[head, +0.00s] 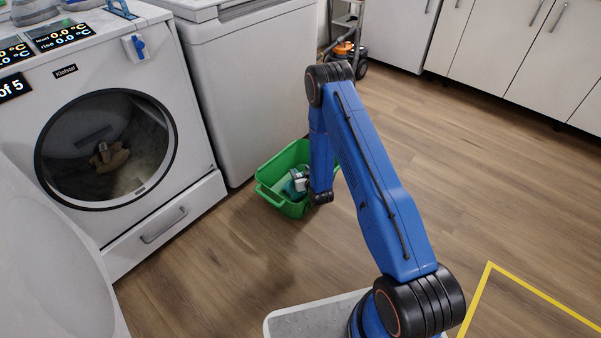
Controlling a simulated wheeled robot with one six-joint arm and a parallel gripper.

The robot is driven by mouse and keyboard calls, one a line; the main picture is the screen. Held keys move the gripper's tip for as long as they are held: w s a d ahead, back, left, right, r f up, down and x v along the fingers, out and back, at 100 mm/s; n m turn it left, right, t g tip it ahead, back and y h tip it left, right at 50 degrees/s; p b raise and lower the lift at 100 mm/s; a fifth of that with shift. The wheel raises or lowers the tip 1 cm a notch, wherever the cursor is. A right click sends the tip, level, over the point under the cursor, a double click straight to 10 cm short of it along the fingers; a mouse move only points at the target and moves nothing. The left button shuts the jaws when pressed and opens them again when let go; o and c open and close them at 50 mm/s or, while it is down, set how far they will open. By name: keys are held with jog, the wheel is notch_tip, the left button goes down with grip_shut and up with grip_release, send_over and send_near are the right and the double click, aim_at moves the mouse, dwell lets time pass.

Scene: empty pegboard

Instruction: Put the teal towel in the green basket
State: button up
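The green basket (268,192) stands on the wooden floor in front of the white appliances. A small teal bundle, which looks like the teal towel (289,189), shows inside the basket at my gripper's end. My blue arm reaches over the basket's right side, and my gripper (297,184) points down into it. The gripper is small in view and its fingers are partly hidden, so I cannot tell whether they are closed on the towel or apart from it.
A front-loading washer (190,208) stands at the left, its round door shut, with a brownish cloth (109,157) behind the glass. A white chest appliance (250,85) stands behind the basket. White cabinets (500,40) line the back. The floor at right is clear, with a yellow line (540,294).

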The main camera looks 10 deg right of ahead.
jog(key=v, duration=1.7)
jog(key=shift+s, duration=0.15)
jog(key=shift+d+r, duration=0.1)
notch_tip(320, 180, up, 22)
jog(key=w+d+g, duration=0.2)
jog(key=g, duration=0.1)
jog(key=s+d+r+g+h, duration=0.1)
jog(key=s+r, duration=0.5)
jog(key=r, duration=0.2)
jog(key=s+d+r+g, duration=0.1)
jog(key=s+r, duration=0.6)
jog(key=r, duration=0.2)
jog(key=s+r+g, duration=0.1)
jog(key=s+r, duration=0.4)
jog(key=s, duration=0.9)
jog(key=s+r+m+g, duration=0.1)
jog(key=s+r, duration=0.4)
jog(key=s, duration=0.8)
jog(key=shift+s+d+r+g+h, duration=0.2)
jog(key=shift+s+g+h, duration=0.15)
jog(key=shift+g, duration=0.45)
